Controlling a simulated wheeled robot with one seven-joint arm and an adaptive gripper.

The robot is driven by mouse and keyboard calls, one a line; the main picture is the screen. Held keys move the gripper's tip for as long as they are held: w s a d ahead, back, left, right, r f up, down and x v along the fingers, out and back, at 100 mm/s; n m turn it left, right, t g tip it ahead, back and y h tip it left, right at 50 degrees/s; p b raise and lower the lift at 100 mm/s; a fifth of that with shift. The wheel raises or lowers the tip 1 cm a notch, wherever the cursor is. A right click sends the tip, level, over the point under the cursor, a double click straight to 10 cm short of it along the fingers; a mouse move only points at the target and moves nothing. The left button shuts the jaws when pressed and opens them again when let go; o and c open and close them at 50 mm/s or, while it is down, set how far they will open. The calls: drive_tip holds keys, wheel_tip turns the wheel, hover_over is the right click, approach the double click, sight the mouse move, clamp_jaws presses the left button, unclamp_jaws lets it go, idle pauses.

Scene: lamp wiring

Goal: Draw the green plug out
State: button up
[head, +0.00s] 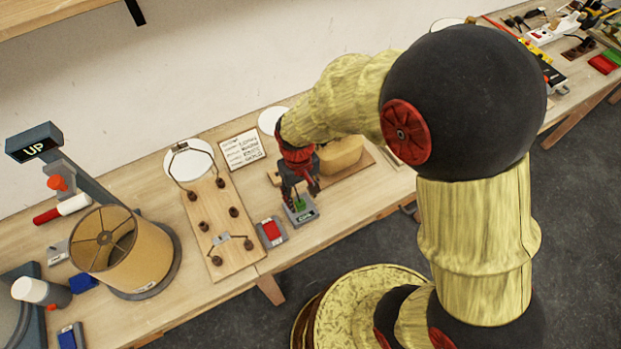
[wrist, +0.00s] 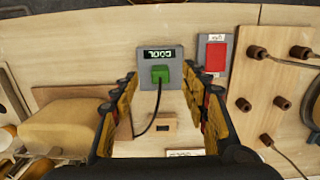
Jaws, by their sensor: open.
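The green plug (wrist: 161,74) sits on the front of a small grey box (wrist: 144,66) with a lit display. A dark cable (wrist: 157,108) runs from the plug toward the bottom of the wrist view. My gripper (wrist: 163,80) is open, with one finger on either side of the plug and visible gaps to both. In the head view my gripper (head: 301,186) points down just over the plug (head: 299,205) and partly hides it. The grey box (head: 304,218) stands near the table's front edge. How deep the plug sits cannot be seen.
A red-topped box (wrist: 215,57) stands beside the grey box. A wooden board (head: 227,256) with brown posts lies beyond it. A tan rounded block (wrist: 72,124) lies on the other side. A lamp with a tan shade (head: 143,250) stands at the left.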

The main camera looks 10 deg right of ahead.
sight(300, 203)
drive_tip(key=shift+w+r, duration=0.25)
drive_tip(key=shift+w, duration=0.4)
drive_tip(key=shift+a+f+t, duration=0.15)
drive_tip(key=shift+a+t, duration=0.05)
drive_tip(key=shift+t, duration=0.1)
wheel_tip(300, 203, down, 7)
drive_tip(key=shift+w+f+b, duration=0.1)
drive_tip(key=shift+f+b, duration=0.1)
drive_tip(key=shift+b, duration=0.8)
drive_tip(key=shift+c, duration=0.2)
clamp_jaws()
drive_tip(key=c, duration=0.6)
unclamp_jaws()
clamp_jaws()
drive_tip(key=shift+r+p, duration=0.65)
drive_tip(key=shift+r, duration=0.1)
